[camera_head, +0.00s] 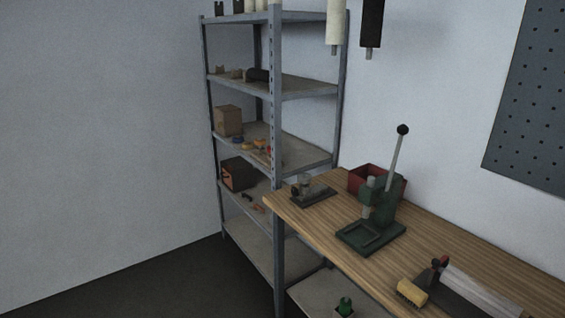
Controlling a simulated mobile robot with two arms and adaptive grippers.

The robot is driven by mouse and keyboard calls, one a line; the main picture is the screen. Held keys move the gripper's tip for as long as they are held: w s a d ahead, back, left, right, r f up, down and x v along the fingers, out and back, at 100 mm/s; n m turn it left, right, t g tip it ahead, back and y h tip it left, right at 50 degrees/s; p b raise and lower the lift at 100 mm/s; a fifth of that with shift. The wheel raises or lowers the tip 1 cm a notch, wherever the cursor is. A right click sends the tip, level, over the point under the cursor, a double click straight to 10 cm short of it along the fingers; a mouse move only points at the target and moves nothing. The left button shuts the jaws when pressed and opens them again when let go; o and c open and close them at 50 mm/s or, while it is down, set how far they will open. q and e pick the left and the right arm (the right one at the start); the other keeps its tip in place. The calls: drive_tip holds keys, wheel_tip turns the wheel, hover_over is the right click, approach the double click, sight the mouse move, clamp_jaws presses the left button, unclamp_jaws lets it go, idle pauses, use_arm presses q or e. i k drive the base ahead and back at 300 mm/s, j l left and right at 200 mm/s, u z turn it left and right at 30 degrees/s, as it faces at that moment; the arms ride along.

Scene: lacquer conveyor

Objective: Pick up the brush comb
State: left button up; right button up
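A small yellow block-shaped piece (411,292), which looks like a brush, lies near the front edge of the wooden workbench (325,222) at the lower right. I cannot tell for sure that it is the brush comb. A dark piece with red ends (435,272) is right beside it; whether they touch is unclear. A long pale grey bar (478,290) runs from there toward the bottom right. Neither of my grippers shows in the head view.
A green lever press (372,230), a red bin (366,180) and a small dark-based device (305,190) stand on the bench. A metal shelf rack (277,165) holding boxes and small items stands behind its left end. White (334,25) and black (371,22) cylinders hang above.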

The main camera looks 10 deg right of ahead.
sight(411, 291)
drive_tip(key=z, duration=1.25)
